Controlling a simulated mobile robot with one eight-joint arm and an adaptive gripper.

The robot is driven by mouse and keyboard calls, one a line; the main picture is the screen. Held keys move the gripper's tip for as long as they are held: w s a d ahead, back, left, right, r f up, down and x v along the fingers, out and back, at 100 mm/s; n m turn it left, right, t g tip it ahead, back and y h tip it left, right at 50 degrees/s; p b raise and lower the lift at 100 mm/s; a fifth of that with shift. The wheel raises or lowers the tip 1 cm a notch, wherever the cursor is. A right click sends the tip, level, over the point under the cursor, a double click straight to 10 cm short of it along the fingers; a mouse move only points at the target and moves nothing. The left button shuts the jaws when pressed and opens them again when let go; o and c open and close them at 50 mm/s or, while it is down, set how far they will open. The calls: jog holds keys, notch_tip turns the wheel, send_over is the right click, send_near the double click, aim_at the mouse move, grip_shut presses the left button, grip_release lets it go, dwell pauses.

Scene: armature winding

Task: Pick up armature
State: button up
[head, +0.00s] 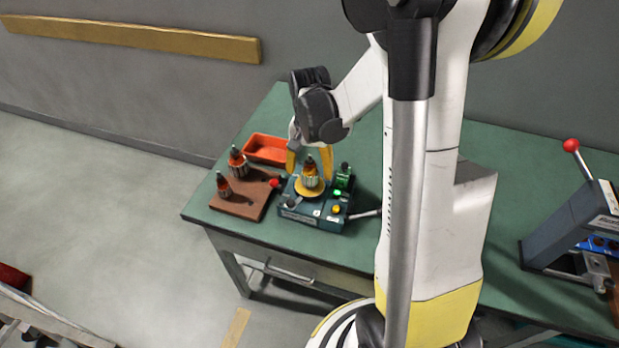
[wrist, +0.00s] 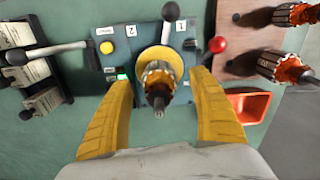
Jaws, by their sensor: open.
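An armature (head: 311,177) with a steel core, copper winding and dark shaft stands upright on the round yellow seat of a teal machine (head: 322,217). In the wrist view the armature (wrist: 158,84) is seen from above, its shaft tip toward the camera. My gripper (head: 310,157) has yellow fingers and is open. Its fingers (wrist: 163,85) lie to the left and right of the armature with gaps on both sides. Two more armatures, one at the back (head: 237,160) and one at the front (head: 223,186), stand on a brown wooden board (head: 250,203) to the left.
An orange bin (head: 266,148) sits behind the board. The machine has a red-knobbed lever (wrist: 217,45), another lever (wrist: 170,14) and a green light (head: 337,192). A grey press with a red-knobbed handle (head: 571,146) stands at the right of the green table.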

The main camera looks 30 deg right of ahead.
jog(key=shift+f, duration=0.45)
jog(key=shift+r, duration=0.1)
jog(key=c, duration=1.5)
jog(key=shift+c, duration=0.2)
jog(key=shift+r+p, duration=0.35)
jog(key=shift+r, duration=0.15)
jog(key=r, duration=0.1)
jog(key=r+p, duration=0.1)
jog(key=s+r+p, duration=0.1)
jog(key=r, duration=0.1)
jog(key=shift+d, duration=0.35)
grip_shut()
jog(key=s+d+r+p, duration=0.3)
jog(key=s+d+r, duration=0.3)
jog(key=s, duration=0.2)
jog(key=shift+d, duration=0.4)
